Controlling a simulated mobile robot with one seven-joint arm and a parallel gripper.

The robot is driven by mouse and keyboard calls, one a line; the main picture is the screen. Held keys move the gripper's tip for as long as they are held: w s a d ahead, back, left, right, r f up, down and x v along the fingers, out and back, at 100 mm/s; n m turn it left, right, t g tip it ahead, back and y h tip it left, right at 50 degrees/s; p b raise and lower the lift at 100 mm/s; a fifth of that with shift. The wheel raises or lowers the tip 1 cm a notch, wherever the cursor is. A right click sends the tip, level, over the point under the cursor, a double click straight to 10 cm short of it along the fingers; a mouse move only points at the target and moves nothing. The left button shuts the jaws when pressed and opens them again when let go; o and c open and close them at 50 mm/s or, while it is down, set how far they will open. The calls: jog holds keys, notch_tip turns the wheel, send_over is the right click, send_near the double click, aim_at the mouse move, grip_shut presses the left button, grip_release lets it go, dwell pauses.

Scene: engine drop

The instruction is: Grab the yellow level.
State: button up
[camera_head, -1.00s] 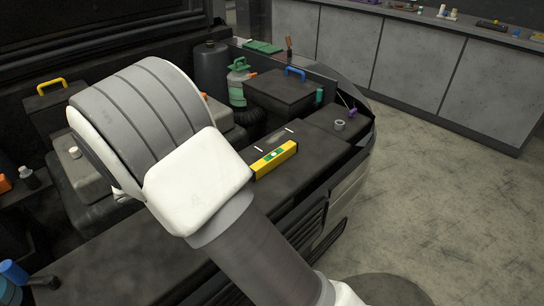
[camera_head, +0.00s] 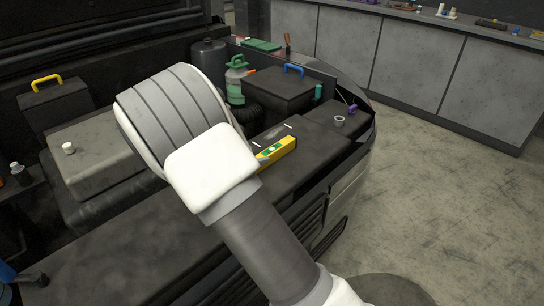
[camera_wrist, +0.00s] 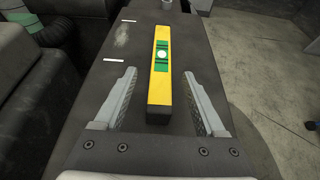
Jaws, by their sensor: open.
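The yellow level (camera_wrist: 160,78) lies on a dark flat surface (camera_wrist: 113,72), with a green centre part and a round pale vial. In the wrist view its near end lies between the two fingers of my gripper (camera_wrist: 160,82), which are spread apart on either side with gaps. The gripper is open and empty. I cannot tell how high the fingers are above the surface. In the head view the level (camera_head: 279,150) is partly hidden behind my arm, and my gripper is not visible there.
A grey ring (camera_head: 339,120) and a purple item (camera_head: 352,109) sit farther along the surface. A dark box with a blue handle (camera_head: 294,71) and a green bottle (camera_head: 235,84) stand behind the level. Open floor (camera_head: 440,190) lies to the right.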

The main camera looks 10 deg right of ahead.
aim_at(266, 153)
jog(key=b+x, duration=0.1)
jog(key=x, duration=0.3)
jog(key=shift+w+d, duration=0.15)
jog(key=shift+d, duration=0.2)
grip_shut()
